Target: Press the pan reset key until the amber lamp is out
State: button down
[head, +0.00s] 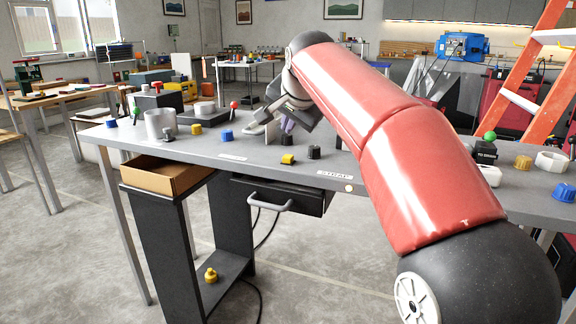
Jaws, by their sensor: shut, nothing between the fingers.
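My gripper (265,122) is over the far middle part of the grey workbench (190,150), low near its top. Its fingers are shut and hold nothing. A pale flat piece and a small purple part (287,125) show at the gripper; whether it touches anything there cannot be told. A small round pale lamp or button (349,188) sits on the bench's front edge beside a label reading STRAP (334,175). I cannot tell whether it is lit. No pan reset key or amber lamp can be made out for certain; my red arm hides part of the bench.
A grey mug (160,124), several blue, yellow and black knobs, and a red-knobbed lever (234,106) stand on the bench. A drawer (278,195) and a cardboard box (165,175) are at its front. An orange ladder (540,75) is at the right.

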aim_at(289, 158)
jog(key=shift+f+b, duration=1.05)
jog(key=shift+f, duration=0.9)
jog(key=shift+f, duration=0.1)
dwell(0.4)
jog(key=shift+f, duration=0.3)
jog(key=shift+f+b, duration=0.5)
jog(key=shift+b, duration=0.05)
dwell(0.5)
dwell(0.4)
jog(key=shift+r+p, duration=0.95)
notch_tip(289, 158, up, 5)
jog(key=p, duration=0.5)
